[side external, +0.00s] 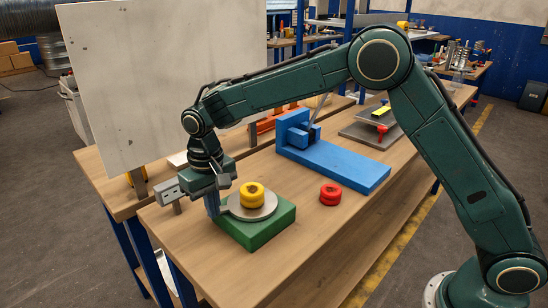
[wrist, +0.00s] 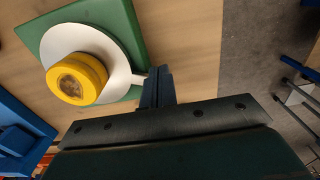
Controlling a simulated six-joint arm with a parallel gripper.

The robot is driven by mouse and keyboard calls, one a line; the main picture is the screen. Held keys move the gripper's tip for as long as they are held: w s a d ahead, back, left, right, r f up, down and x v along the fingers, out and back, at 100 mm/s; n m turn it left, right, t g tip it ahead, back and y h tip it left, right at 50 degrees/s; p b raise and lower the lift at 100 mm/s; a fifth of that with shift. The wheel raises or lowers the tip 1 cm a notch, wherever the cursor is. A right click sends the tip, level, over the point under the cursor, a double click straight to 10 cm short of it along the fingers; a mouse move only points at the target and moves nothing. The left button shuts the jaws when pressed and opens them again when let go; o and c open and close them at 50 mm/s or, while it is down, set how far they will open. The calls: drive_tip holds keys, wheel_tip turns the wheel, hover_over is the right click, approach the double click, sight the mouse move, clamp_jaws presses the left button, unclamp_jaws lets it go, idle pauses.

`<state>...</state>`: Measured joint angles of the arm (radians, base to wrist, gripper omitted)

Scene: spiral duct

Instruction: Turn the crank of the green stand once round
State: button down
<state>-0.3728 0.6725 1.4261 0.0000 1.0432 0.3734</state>
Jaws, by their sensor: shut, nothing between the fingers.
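The green stand (side external: 262,232) sits on the wooden bench near its front left end. On it lies a round grey-white disc (side external: 266,212), and a short pale crank arm (wrist: 138,79) sticks out from the disc's edge in the wrist view. My gripper (side external: 212,206) is shut and empty, pointing down at the left edge of the stand. In the wrist view its blue fingers (wrist: 157,82) are right at the outer end of the crank arm. I cannot tell whether they touch it.
A red ring (side external: 330,194) lies on the bench to the right of the stand. A blue fixture (side external: 335,168) is behind it, with a grey plate (side external: 364,135) farther back. A tall white panel (side external: 165,80) stands behind my gripper. The front of the bench right of the stand is clear.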

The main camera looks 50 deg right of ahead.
drive_tip(key=shift+w, duration=0.2)
drive_tip(key=shift+w+d, duration=0.2)
drive_tip(key=shift+w, duration=0.3)
drive_tip(key=shift+w+d, duration=0.15)
drive_tip(key=shift+w, duration=0.35)
drive_tip(key=shift+w+d, duration=0.55)
drive_tip(key=shift+w, duration=0.3)
drive_tip(key=shift+d, duration=0.1)
drive_tip(key=shift+w+d, duration=0.6)
drive_tip(key=shift+w, duration=0.1)
